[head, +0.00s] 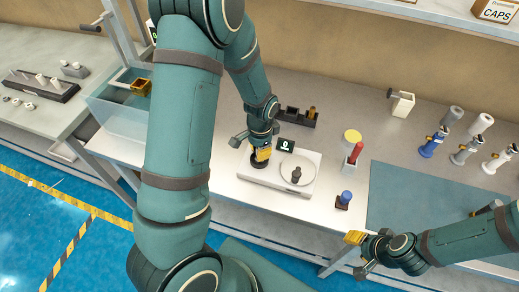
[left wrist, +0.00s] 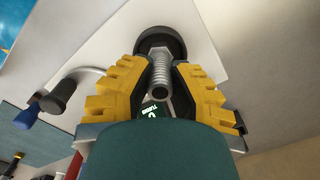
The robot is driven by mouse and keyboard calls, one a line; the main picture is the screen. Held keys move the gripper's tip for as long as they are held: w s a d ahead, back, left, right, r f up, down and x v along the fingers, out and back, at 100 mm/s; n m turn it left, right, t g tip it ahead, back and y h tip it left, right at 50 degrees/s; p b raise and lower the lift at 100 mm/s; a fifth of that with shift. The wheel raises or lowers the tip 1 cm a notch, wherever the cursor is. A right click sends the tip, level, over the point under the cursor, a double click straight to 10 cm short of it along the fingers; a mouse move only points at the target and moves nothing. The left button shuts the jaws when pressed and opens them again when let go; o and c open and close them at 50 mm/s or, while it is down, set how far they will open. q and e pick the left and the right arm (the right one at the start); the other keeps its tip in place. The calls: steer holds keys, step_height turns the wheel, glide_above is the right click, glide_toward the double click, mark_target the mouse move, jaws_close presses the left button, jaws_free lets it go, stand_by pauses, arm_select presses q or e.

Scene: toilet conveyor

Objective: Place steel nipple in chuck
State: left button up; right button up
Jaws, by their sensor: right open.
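My left gripper (head: 263,155) points down at the left end of a white device. In the left wrist view its yellow fingers (left wrist: 160,80) flank a threaded steel nipple (left wrist: 160,75). The nipple's far end meets a round black chuck (left wrist: 160,41); how deep it sits is hidden. The chuck shows in the head view as a dark round (head: 260,164) under the fingers. Whether the fingers press on the nipple or stand just off it is unclear. My right gripper (head: 362,254) is open and empty in front of the table edge at lower right.
The white device (head: 263,178) has a display (head: 286,146) and a round pan with a dark part (head: 296,174) on it. A red-handled tool (head: 354,154) and a blue-topped one (head: 344,199) stand to its right. A black holder (head: 298,115) stands behind.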

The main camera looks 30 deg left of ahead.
arm_select(q)
steer(key=o, duration=0.3)
steer(key=shift+r, duration=0.1)
steer(key=shift+r, duration=0.3)
step_height(320, 180, up, 12)
steer(key=shift+w+f+p, duration=0.1)
steer(key=shift+f+p, duration=0.1)
steer(key=shift+p, duration=0.5)
